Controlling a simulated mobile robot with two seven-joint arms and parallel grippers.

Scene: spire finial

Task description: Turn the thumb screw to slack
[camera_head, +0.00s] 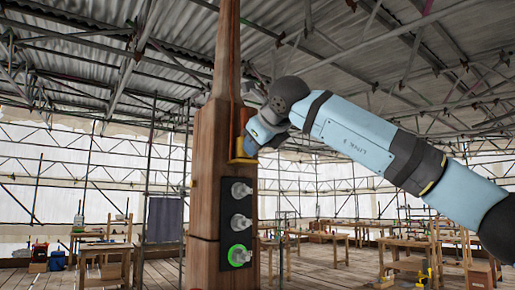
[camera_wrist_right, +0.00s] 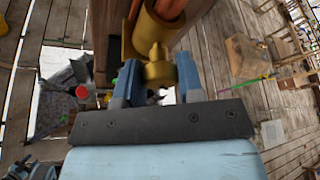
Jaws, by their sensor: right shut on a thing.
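The tall wooden spire post (camera_head: 212,140) stands upright in the middle of the head view. A brass-coloured fitting (camera_head: 240,150) sits on its right side. My right gripper (camera_head: 256,138) reaches this fitting from the right. In the right wrist view, the brass thumb screw (camera_wrist_right: 158,72) lies between the two blue fingers of my right gripper (camera_wrist_right: 158,88), which is shut on it. A brass cylinder (camera_wrist_right: 158,30) is directly behind the screw. The exact turn of the screw cannot be told. My left gripper is not in view.
A black panel (camera_head: 239,204) on the post below my right gripper carries three pale round knobs; the lowest has a glowing green ring (camera_head: 239,255). Workbenches (camera_head: 405,255) and scaffold poles stand farther back. The plank floor (camera_head: 335,272) shows between benches.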

